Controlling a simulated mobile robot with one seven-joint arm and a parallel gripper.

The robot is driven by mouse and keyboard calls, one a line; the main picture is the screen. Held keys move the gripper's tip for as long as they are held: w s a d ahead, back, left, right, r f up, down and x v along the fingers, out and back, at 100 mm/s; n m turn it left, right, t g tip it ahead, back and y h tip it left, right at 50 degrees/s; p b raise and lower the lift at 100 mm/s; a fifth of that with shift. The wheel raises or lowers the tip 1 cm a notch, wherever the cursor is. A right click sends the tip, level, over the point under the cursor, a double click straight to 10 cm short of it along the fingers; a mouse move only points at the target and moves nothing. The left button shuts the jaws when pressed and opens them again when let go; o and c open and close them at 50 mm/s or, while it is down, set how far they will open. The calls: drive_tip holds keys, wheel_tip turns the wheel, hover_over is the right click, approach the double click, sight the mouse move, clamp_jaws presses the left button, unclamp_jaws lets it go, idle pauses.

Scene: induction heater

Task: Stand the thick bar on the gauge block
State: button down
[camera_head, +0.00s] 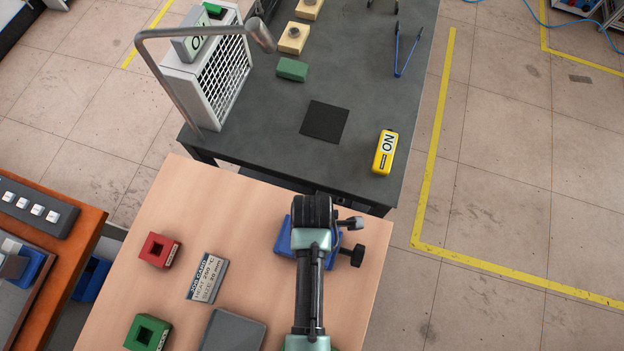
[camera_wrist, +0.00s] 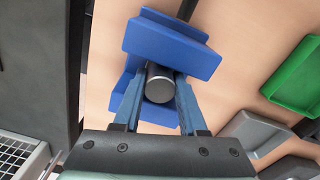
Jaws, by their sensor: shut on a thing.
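The thick bar (camera_wrist: 160,83) shows end-on in the wrist view as a dark cylinder with a pale rim. My gripper (camera_wrist: 159,92) is shut on it, one finger on each side. The bar is in front of a blue fixture (camera_wrist: 170,45); whether it touches the fixture I cannot tell. In the head view my gripper (camera_head: 311,210) is over this blue fixture (camera_head: 284,238) and hides the bar. A plain grey block (camera_head: 232,332), perhaps the gauge block, lies at the near edge of the wooden table. A grey block also shows in the wrist view (camera_wrist: 256,132).
A red block (camera_head: 158,250), a green block (camera_head: 147,333) and a job card (camera_head: 207,278) lie on the wooden table left of my arm. A black knob (camera_head: 357,256) sticks out right. Beyond is a dark bench with a grille-fronted heater (camera_head: 219,80) and yellow block (camera_head: 385,153).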

drive_tip(key=shift+c, duration=1.9)
unclamp_jaws()
drive_tip(key=shift+r, duration=0.1)
wheel_tip(320, 180, up, 13)
drive_tip(key=b, duration=0.1)
